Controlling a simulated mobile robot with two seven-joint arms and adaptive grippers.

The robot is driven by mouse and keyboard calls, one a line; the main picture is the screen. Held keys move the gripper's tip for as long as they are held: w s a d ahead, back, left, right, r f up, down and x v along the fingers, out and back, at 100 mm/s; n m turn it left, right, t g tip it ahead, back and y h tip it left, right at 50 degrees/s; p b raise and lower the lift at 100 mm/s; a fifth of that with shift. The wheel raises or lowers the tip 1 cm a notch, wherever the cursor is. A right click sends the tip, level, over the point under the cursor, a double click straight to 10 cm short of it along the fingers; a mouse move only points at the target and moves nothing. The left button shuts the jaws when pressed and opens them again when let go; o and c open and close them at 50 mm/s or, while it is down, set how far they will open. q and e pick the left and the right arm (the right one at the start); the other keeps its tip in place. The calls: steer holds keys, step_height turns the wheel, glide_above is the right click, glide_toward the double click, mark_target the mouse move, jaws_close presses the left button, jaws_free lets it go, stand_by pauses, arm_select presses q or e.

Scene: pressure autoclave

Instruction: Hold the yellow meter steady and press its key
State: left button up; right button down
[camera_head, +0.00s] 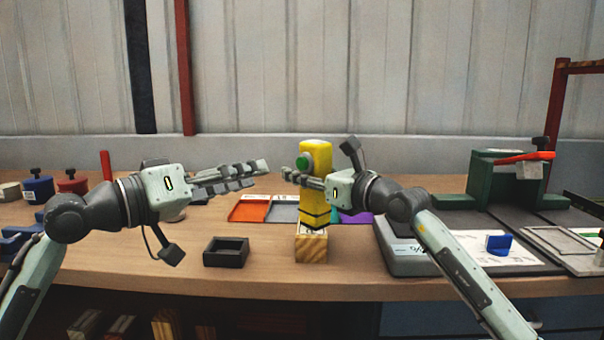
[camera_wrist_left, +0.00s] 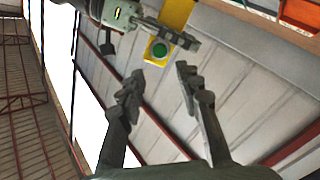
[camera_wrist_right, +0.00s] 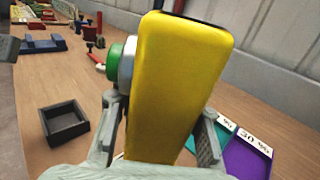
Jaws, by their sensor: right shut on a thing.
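The yellow meter (camera_head: 316,157) stands upright at the middle of the bench, above a wooden block (camera_head: 311,246). Its round green key (camera_head: 303,162) faces left in the head view. My right gripper (camera_head: 303,178) is shut on the meter; in the right wrist view its fingers (camera_wrist_right: 163,135) lie on both sides of the yellow body (camera_wrist_right: 178,85), just below the key (camera_wrist_right: 114,67). My left gripper (camera_head: 262,168) is left of the meter, apart from it. In the left wrist view its fingers (camera_wrist_left: 160,82) are spread and empty, with the green key (camera_wrist_left: 159,50) beyond them.
A dark open box (camera_head: 226,252) sits at the front of the bench, below my left gripper. Orange (camera_head: 249,209) and purple (camera_head: 357,217) trays lie around the meter. A scale (camera_head: 408,257) and a green stand (camera_head: 478,178) are at right. Red and blue items are at far left.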

arm_select(q)
jaws_close()
stand_by(1.4)
